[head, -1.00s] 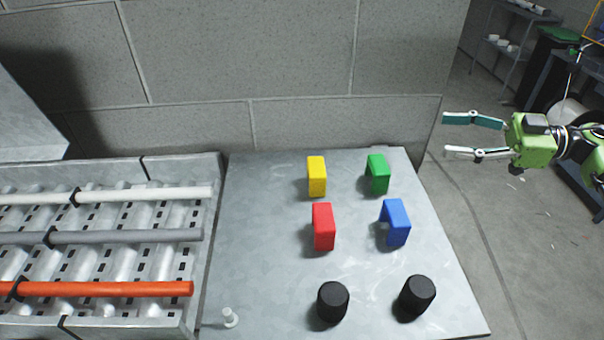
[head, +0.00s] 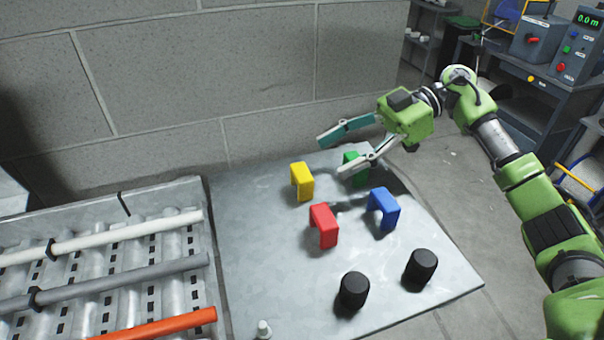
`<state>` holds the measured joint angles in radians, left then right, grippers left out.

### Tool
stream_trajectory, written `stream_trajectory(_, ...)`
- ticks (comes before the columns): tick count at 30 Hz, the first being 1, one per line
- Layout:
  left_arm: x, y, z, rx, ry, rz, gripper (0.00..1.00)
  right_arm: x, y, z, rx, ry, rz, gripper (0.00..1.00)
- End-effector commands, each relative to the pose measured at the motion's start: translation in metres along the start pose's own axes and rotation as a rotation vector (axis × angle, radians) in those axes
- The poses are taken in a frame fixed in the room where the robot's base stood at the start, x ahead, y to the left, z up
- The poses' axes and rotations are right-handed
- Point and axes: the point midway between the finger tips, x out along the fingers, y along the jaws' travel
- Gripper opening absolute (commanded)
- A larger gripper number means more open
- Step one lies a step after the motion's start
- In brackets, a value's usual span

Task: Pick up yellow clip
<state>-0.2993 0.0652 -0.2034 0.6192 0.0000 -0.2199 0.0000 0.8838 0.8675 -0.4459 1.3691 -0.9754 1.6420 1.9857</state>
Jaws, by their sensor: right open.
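The yellow clip (head: 302,181) stands on the metal plate (head: 250,265), at the back left of the group of clips. My right gripper (head: 330,157) is open and empty above the back of the plate, up and to the right of the yellow clip and apart from it. Its fingers point left, and the lower finger passes in front of the green clip (head: 352,158), hiding part of it. My left gripper is not in view.
A red clip (head: 324,226) stands just in front of the yellow one, and a blue clip (head: 384,209) is to its right. Two black cylinders (head: 354,290) (head: 420,267) stand near the front. A tray with white, grey and orange rods (head: 160,327) is at left. A block wall (head: 210,80) rises behind.

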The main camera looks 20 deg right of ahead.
Motion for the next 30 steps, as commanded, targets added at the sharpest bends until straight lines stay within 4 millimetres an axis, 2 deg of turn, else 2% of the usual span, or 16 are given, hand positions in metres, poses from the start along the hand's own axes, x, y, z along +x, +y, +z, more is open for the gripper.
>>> stream_trajectory(7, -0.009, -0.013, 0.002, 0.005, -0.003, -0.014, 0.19, 0.018, -0.002, -0.002, 0.000, 0.002, -0.002, 0.60)
stream_trajectory(15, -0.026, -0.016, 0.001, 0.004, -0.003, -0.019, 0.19, 0.054, -0.005, -0.001, -0.001, 0.003, -0.001, 0.60)
stream_trajectory(24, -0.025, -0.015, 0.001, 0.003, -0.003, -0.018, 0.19, 0.061, -0.005, 0.001, -0.002, 0.002, 0.001, 0.60)
stream_trajectory(25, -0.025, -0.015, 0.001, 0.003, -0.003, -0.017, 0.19, 0.061, -0.005, 0.001, -0.002, 0.002, 0.001, 0.55)
stream_trajectory(28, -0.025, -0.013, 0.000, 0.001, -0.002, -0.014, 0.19, 0.060, -0.005, 0.001, -0.002, 0.002, 0.001, 0.29)
stream_trajectory(30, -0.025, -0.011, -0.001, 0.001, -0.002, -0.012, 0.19, 0.060, -0.005, 0.001, -0.002, 0.002, 0.001, 0.25)
